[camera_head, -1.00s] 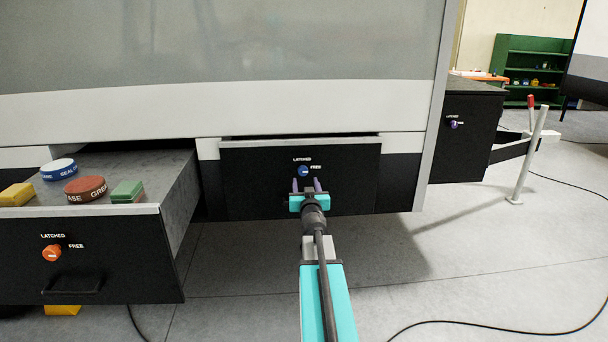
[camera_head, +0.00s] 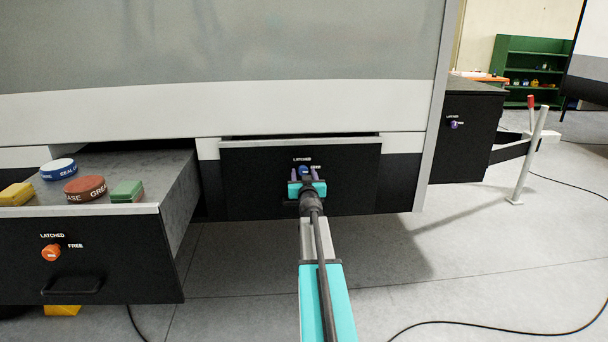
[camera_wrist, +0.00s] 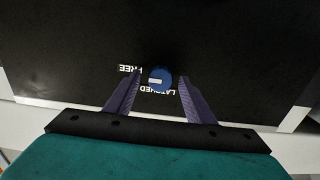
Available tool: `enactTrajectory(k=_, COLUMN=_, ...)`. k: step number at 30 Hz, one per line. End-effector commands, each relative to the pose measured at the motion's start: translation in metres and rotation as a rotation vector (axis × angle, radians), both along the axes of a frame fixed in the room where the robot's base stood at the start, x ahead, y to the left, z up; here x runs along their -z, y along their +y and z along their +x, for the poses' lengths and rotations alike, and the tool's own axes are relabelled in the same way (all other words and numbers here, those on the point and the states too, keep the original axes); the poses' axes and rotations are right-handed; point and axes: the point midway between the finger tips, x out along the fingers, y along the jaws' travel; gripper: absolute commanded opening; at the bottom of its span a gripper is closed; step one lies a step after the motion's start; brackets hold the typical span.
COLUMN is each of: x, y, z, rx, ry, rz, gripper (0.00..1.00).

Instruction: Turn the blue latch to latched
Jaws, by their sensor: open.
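The blue latch (camera_head: 304,170) is a small round knob on the black drawer front in the middle of the head view. The word LATCHED is above it and FREE to its right. In the wrist view, which is upside down, the blue latch (camera_wrist: 161,76) bears a white bar that lies sideways, towards the FREE side. My gripper (camera_head: 304,174) is open, with one purple finger on each side of the knob. In the wrist view my gripper (camera_wrist: 160,84) shows gaps between both fingers and the knob. Its teal body hides the drawer front below.
An open drawer (camera_head: 110,250) with an orange latch (camera_head: 51,253) juts out at the left, carrying tins and blocks. A black box (camera_head: 468,140) with a purple latch (camera_head: 454,125) stands at the right. The floor in front is mostly clear, with cables on it.

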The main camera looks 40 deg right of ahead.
Motion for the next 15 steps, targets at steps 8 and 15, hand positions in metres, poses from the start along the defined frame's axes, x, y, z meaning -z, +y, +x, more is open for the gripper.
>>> enactTrajectory(k=8, x=-0.0001, y=-0.0054, z=0.0067, rx=0.000, ry=0.001, rz=-0.001, gripper=0.49)
enactTrajectory(k=15, x=0.0000, y=-0.0052, z=0.0066, rx=0.000, ry=0.001, rz=-0.001, gripper=0.49)
